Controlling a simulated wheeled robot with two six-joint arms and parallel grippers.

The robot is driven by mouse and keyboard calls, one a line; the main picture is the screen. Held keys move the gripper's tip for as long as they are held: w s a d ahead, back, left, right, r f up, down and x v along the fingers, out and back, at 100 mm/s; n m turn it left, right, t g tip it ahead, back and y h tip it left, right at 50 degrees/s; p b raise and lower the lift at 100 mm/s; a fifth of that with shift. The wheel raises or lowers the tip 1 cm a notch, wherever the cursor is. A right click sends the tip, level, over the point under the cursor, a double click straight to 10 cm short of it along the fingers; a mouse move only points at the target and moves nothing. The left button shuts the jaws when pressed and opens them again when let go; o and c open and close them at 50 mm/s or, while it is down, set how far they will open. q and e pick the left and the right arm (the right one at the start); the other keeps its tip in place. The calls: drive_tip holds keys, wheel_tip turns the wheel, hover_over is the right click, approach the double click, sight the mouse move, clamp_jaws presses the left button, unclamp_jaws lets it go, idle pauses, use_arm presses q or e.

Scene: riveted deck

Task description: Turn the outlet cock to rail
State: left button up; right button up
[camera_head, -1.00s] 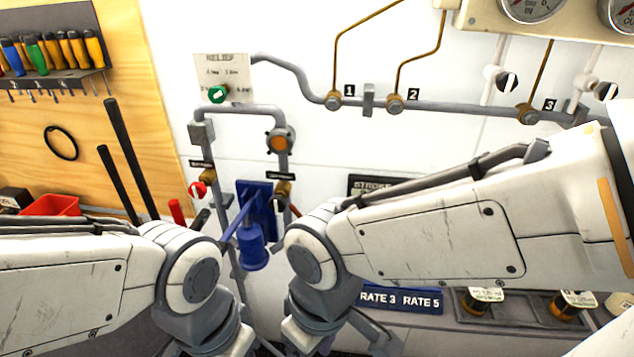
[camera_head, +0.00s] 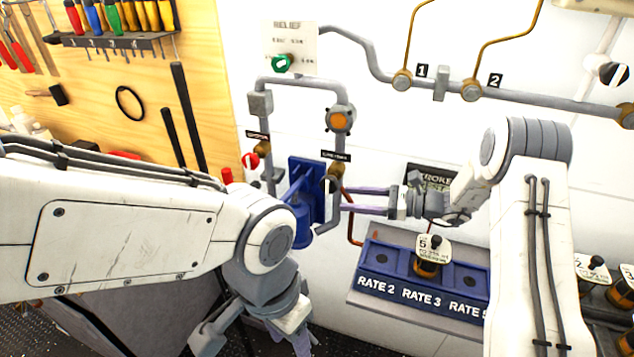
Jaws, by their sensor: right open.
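The outlet cock (camera_head: 337,169) is a brass fitting on the right-hand pipe under an orange-centred valve, with a small black label above it whose words I cannot read. A grey lever-like bar (camera_head: 333,214) hangs below it; whether it is the cock's handle I cannot tell. My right gripper (camera_head: 343,199) is open, its two lavender fingers pointing left, one above the other, with tips close to this bar. Whether they touch it is unclear. My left gripper (camera_head: 290,335) is low at the bottom edge, mostly hidden by its own arm.
A blue bracket and cylinder (camera_head: 303,220) stand just left of the cock. A red-handled brass cock (camera_head: 251,160) is on the left pipe. A blue rate rack (camera_head: 400,283) holding a labelled plug (camera_head: 430,255) lies below right. The relief panel (camera_head: 289,50) is above.

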sight(321, 181)
drive_tip(key=w, duration=0.1)
drive_tip(key=w+r+m+t+y, duration=0.1)
drive_tip(key=shift+w+t+p, duration=0.3)
drive_tip(key=shift+w, duration=0.05)
drive_tip(key=p+x, duration=0.3)
drive_tip(key=x, duration=0.5)
drive_tip(key=shift+a, duration=0.25)
drive_tip(key=shift+w+a+f, duration=0.1)
drive_tip(key=shift+w+a, duration=0.1)
drive_tip(key=shift+a, duration=0.35)
clamp_jaws()
